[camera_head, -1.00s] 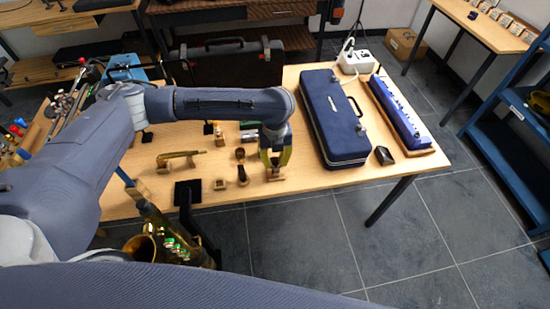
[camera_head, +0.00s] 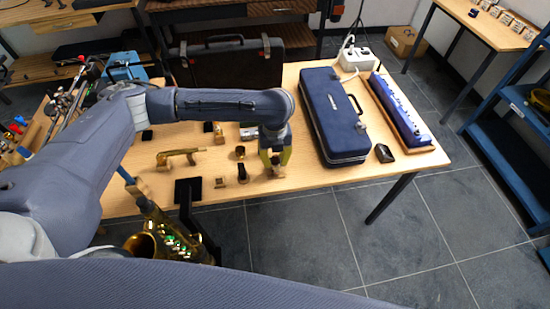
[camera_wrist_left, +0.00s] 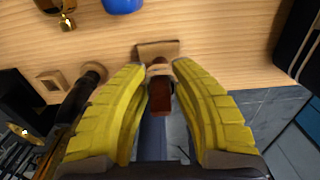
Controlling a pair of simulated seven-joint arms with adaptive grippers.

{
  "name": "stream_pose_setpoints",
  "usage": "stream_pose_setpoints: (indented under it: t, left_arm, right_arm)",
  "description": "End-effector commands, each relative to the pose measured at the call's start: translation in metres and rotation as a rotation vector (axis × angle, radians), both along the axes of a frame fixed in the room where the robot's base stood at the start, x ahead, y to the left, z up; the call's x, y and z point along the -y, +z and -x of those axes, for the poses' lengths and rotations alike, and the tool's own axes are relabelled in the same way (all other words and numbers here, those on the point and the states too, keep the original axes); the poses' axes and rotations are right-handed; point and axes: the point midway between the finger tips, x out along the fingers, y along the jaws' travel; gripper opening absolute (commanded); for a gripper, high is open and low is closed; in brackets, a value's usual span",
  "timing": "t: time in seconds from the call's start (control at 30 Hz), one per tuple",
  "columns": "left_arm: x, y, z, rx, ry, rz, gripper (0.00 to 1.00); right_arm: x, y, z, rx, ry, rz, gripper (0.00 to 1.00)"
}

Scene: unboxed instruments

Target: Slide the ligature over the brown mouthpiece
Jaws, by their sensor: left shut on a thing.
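My left gripper (camera_head: 275,160) points down near the table's front edge, right of the small blocks. In the left wrist view its yellow fingers (camera_wrist_left: 160,68) are shut on a tan band, which looks like the ligature (camera_wrist_left: 158,71). The reddish-brown mouthpiece (camera_wrist_left: 161,98) shows between the fingers, lined up with the band and pointing toward the camera. A wooden block (camera_wrist_left: 158,48) lies just beyond the fingertips. The fingers partly hide the band, and I cannot tell how far it surrounds the mouthpiece. My right gripper is not in view.
A dark brown piece (camera_head: 240,153) and small wooden blocks (camera_head: 220,183) stand left of the gripper. A brass neck (camera_head: 180,157) lies farther left, and a saxophone (camera_head: 165,235) stands in front of the table. A blue case (camera_head: 335,115) stands close on the right.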

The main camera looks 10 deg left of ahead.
Motion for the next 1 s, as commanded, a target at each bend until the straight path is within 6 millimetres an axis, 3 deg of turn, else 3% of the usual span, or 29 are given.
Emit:
stream_pose_setpoints:
  t: [0.37,0.4,0.6,1.0]
  left_arm:
    - [-0.0002,-0.0007,0.0004,-0.001,0.001,-0.001,0.0]
    - [-0.0002,-0.0007,0.0003,-0.001,0.001,-0.001,0.29]
    - [-0.0002,-0.0005,0.0003,-0.001,0.001,-0.001,0.52]
    - [-0.0001,-0.0003,0.0002,0.0,0.001,-0.001,0.53]
  right_arm:
    - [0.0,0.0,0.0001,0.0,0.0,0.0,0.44]
    - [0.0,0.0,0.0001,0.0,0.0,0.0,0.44]
    - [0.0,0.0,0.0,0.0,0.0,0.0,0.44]
    - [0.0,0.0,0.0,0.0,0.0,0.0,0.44]
